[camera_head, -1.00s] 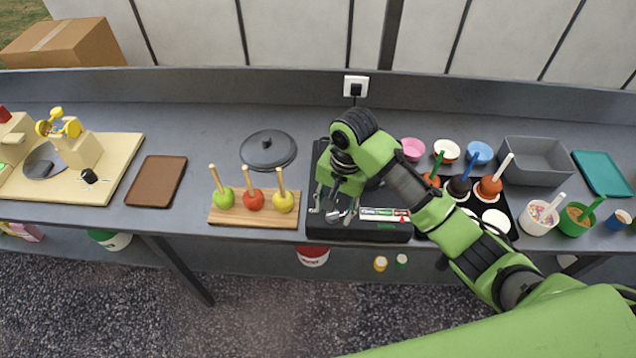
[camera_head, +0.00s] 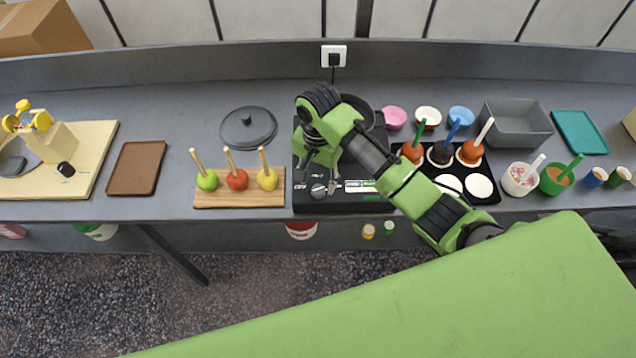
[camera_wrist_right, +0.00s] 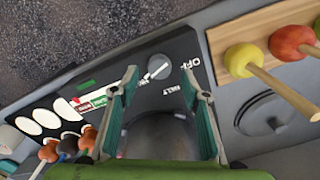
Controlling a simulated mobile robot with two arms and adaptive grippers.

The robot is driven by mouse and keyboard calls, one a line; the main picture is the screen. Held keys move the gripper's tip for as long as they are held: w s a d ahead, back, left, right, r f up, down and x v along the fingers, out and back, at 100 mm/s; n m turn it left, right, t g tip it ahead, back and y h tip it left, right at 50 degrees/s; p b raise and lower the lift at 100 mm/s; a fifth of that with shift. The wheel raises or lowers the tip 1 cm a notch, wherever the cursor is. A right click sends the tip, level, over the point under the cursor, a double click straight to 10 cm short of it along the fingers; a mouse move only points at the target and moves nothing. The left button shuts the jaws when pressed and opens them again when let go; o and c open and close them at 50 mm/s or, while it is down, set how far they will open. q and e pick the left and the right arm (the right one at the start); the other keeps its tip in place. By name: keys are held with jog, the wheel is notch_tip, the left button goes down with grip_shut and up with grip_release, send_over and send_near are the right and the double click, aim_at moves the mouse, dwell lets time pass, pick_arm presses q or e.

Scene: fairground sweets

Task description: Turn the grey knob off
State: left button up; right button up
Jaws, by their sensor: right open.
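The grey knob (camera_head: 318,190) is on the front panel of the black melting unit (camera_head: 345,203), left of a white, green and red label strip. In the right wrist view the round knob (camera_wrist_right: 158,67) carries a pale pointer line. OFF is printed to its right and other words lie below; the pointer's exact setting is hard to tell. My right gripper (camera_head: 318,177) is just above and behind the knob. In the wrist view its two teal-padded fingers (camera_wrist_right: 160,75) are open, one either side of the knob in the picture, with nothing between them. My left gripper is not in view.
A wooden board (camera_head: 240,201) with three apples on sticks stands close left of the unit. A black lid (camera_head: 248,127) lies behind it. A black tray (camera_head: 490,198) with dipped apples is at the right. Bare counter lies between the brown tray (camera_head: 136,168) and the board.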

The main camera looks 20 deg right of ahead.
aim_at(318, 190)
notch_tip(318, 190, down, 2)
jog(key=shift+s+f, duration=0.15)
jog(key=shift+f, duration=0.25)
jog(key=c, duration=1.1)
